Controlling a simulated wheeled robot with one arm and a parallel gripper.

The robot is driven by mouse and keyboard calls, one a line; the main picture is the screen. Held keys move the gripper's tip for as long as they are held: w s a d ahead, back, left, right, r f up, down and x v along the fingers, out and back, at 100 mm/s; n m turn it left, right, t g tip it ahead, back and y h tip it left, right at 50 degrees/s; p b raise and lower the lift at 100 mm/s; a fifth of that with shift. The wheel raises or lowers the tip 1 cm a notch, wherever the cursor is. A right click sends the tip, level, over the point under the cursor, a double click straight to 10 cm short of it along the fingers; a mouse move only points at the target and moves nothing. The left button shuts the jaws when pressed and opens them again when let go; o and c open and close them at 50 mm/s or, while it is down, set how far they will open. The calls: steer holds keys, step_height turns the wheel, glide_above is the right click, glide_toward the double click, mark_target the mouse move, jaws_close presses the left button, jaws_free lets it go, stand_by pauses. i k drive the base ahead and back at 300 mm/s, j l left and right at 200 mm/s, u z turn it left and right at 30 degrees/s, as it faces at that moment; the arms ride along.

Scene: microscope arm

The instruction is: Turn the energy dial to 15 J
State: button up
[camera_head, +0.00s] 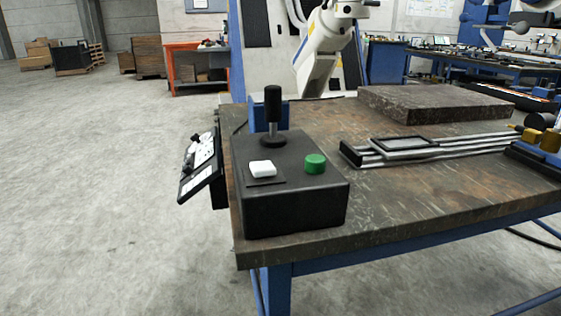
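No dial with readable energy marks shows, and I cannot tell which control is the energy dial. A black control box (292,209) stands on the near left corner of the table. On its top are a round green knob or button (315,163), a white square switch (262,168) and an upright black joystick (273,112). A tilted panel (201,165) with small light-coloured parts hangs at the table's left edge; its markings are too small to read. My gripper is not in view.
The worn brown table (420,195) carries metal rails (430,148), a thick dark slab (434,104) and brass-coloured parts (541,138) at right. A white robot arm (325,45) stands behind it. The concrete floor (110,190) left of the table is clear.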

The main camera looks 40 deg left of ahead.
mark_target(195, 137)
steer(key=u, duration=2.15)
steer(key=j, duration=0.5)
steer(key=i+j+z, duration=0.1)
steer(key=j, duration=0.35)
steer(key=i+j+z, duration=0.1)
steer(key=j, duration=0.3)
steer(key=i+j+z, duration=0.1)
steer(key=j, duration=0.35)
steer(key=i+j+z, duration=0.1)
steer(key=j, duration=0.35)
